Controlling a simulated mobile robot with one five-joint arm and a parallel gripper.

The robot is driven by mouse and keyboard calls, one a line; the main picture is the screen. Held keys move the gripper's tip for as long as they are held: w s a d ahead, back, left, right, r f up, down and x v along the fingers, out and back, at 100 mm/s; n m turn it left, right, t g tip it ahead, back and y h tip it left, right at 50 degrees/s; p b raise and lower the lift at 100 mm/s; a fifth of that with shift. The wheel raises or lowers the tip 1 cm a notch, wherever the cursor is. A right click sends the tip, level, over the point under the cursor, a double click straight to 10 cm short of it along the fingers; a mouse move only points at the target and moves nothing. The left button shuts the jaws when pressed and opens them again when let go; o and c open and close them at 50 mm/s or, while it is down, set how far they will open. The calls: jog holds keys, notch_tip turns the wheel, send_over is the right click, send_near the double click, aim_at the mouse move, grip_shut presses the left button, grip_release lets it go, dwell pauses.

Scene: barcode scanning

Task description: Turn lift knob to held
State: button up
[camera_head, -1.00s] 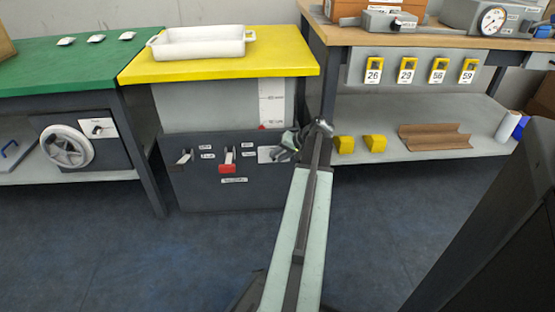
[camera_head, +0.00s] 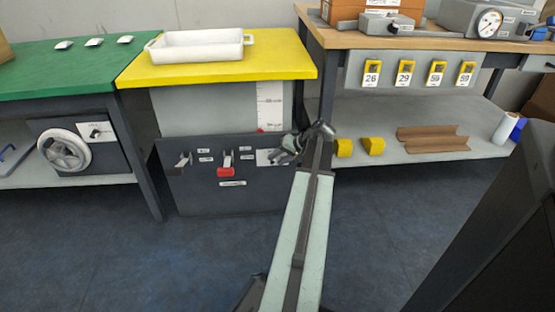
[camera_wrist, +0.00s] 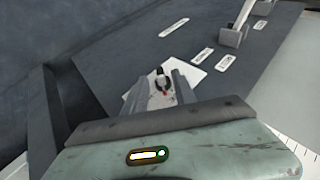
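The lift knob (camera_wrist: 160,82) is a small dark knob on a white plate (camera_wrist: 191,75) in the wrist view. The plate also shows in the head view (camera_head: 265,158), at the right of the dark control panel (camera_head: 205,199) under the yellow lift table (camera_head: 220,72). My gripper (camera_wrist: 160,88) is open, with one grey finger on each side of the knob. A gap shows between the fingers and the knob; I cannot tell how far the tips reach along it. In the head view my gripper (camera_head: 284,154) hides part of the plate and the knob.
Two levers (camera_head: 184,160) (camera_head: 227,160) stand left of the plate; the second has a red block (camera_head: 227,172) below it. A white tray (camera_head: 198,47) sits on the yellow top. A shelf (camera_head: 410,148) with yellow blocks (camera_head: 373,146) is at the right. The floor is clear.

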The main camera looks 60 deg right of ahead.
jog(key=p+v, duration=0.5)
jog(key=v, duration=0.2)
jog(key=shift+s, duration=0.2)
jog(key=shift+r, duration=0.15)
